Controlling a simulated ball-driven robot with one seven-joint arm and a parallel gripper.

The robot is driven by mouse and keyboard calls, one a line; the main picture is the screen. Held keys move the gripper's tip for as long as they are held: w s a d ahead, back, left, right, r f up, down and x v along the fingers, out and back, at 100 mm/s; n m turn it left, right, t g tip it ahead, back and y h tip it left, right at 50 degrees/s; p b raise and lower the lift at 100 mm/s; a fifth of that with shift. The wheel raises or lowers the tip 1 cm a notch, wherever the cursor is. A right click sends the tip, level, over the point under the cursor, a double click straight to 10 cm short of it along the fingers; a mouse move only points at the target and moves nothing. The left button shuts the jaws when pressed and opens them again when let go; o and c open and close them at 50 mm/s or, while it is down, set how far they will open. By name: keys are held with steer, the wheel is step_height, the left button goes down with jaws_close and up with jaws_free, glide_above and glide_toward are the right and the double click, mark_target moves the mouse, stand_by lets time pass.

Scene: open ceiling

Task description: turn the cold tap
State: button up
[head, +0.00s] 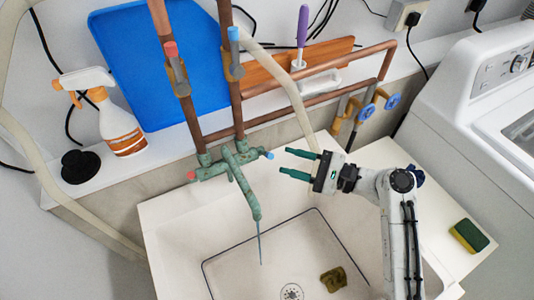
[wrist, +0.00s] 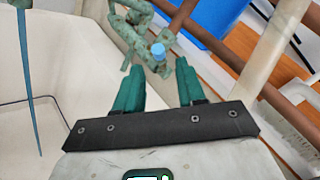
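The cold tap is the blue-tipped handle (head: 269,155) on the right end of the green, weathered faucet (head: 238,172) above the sink. In the wrist view its blue end (wrist: 158,51) lies just beyond and between the fingertips. My gripper (head: 287,162) is open, with two green fingers pointing left at the blue handle. A small gap seems to separate them, and I see no contact. The red-tipped hot handle (head: 191,175) is on the faucet's left end. A thin blue stream (head: 260,243) hangs below the spout.
Copper pipes (head: 228,80) rise behind the faucet. A pale hose (head: 287,80) passes close behind my gripper. The sink basin (head: 240,280) holds a brownish sponge (head: 333,279). A spray bottle (head: 115,120) stands left, and a white washing machine (head: 470,110) stands right.

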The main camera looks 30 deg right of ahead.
mark_target(268, 153)
steer(key=b+x, duration=0.1)
steer(key=x, duration=0.5)
steer(key=shift+w+a, duration=0.15)
steer(key=shift+c, duration=0.5)
jaws_close()
